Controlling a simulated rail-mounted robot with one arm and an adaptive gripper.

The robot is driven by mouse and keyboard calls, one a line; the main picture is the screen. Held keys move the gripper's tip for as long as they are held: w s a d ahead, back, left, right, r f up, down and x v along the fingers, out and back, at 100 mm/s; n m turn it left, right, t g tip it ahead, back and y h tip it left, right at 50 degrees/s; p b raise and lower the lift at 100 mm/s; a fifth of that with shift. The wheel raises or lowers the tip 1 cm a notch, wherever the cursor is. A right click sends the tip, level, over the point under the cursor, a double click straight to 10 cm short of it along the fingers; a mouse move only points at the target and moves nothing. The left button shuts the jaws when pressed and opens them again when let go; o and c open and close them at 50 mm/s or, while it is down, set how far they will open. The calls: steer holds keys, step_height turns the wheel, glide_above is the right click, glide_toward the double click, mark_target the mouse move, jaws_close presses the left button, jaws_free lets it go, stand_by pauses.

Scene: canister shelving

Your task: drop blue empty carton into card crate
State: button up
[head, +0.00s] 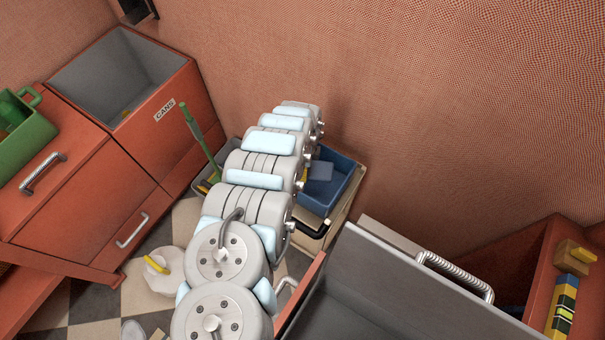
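My arm's grey and pale blue links run up the middle of the head view. My gripper does not show; it is hidden behind the links or out of frame. A blue open-topped tub (345,190) stands partly behind the arm, against the wall. A paler blue flat piece (319,171) shows inside it, and I cannot tell whether this is the blue carton. I cannot pick out a card crate for certain. What lies under the arm is hidden.
A red cabinet with an open grey bin marked CANS (122,75) stands at upper left, beside a green container (25,130). A large grey open drawer (385,290) fills the lower right. A white item with a yellow part (160,270) lies on the checkered floor.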

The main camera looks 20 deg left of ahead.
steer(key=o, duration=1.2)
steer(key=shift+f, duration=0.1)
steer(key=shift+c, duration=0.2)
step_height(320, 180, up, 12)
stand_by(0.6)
